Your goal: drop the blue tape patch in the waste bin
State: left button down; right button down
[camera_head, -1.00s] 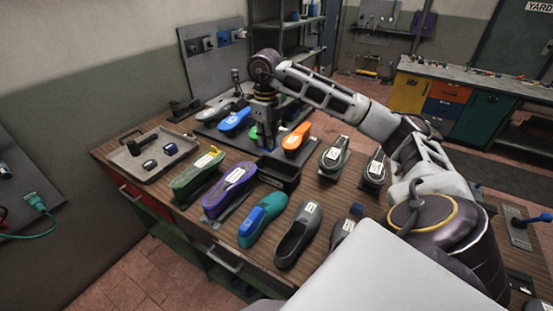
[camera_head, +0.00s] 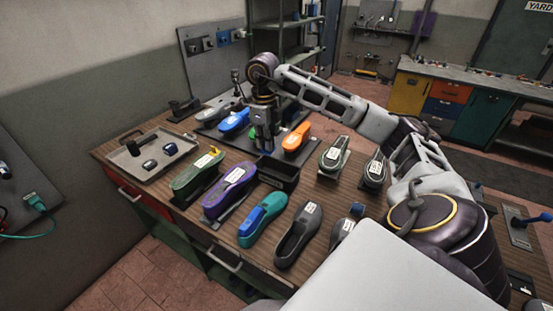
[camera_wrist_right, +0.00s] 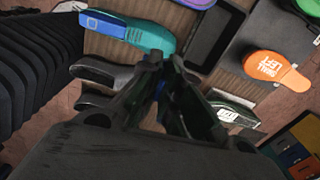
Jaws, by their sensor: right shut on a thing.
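My right gripper (camera_head: 265,147) points down over the bench, just behind and slightly left of the open black bin (camera_head: 280,178). It is shut on the blue tape patch, of which little can be made out; a bluish tint shows between the fingers. In the right wrist view the fingertips (camera_wrist_right: 172,65) meet below the black bin (camera_wrist_right: 216,35). The fingers hide most of what they hold. My left gripper is not in view.
A teal shoe form with a blue part (camera_head: 262,221), a purple one (camera_head: 229,191) and a green one (camera_head: 196,174) stand left of the bin. An orange one (camera_head: 297,138) stands behind it. A grey tray (camera_head: 135,160) lies at the left.

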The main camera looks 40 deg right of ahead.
jog(key=a+f+n, duration=0.2)
jog(key=n, duration=0.1)
jog(key=shift+w+f, duration=0.3)
jog(key=a+f+n, duration=0.6)
jog(key=n, duration=0.3)
jog(key=s+a+f+n, duration=0.1)
jog(key=a+f+n, duration=0.5)
jog(key=n, duration=0.4)
jog(key=a+f+n, duration=0.6)
jog(key=f+n, duration=0.1)
jog(key=n, duration=0.2)
jog(key=shift+s, duration=0.25)
jog(key=shift+a+f+n, duration=0.15)
jog(key=shift+f+n, duration=0.1)
jog(key=shift+n, duration=0.25)
jog(key=shift+f+b, duration=0.9)
jog(key=shift+b, duration=0.1)
jog(key=shift+f+b, duration=0.5)
jog(key=shift+s, duration=0.1)
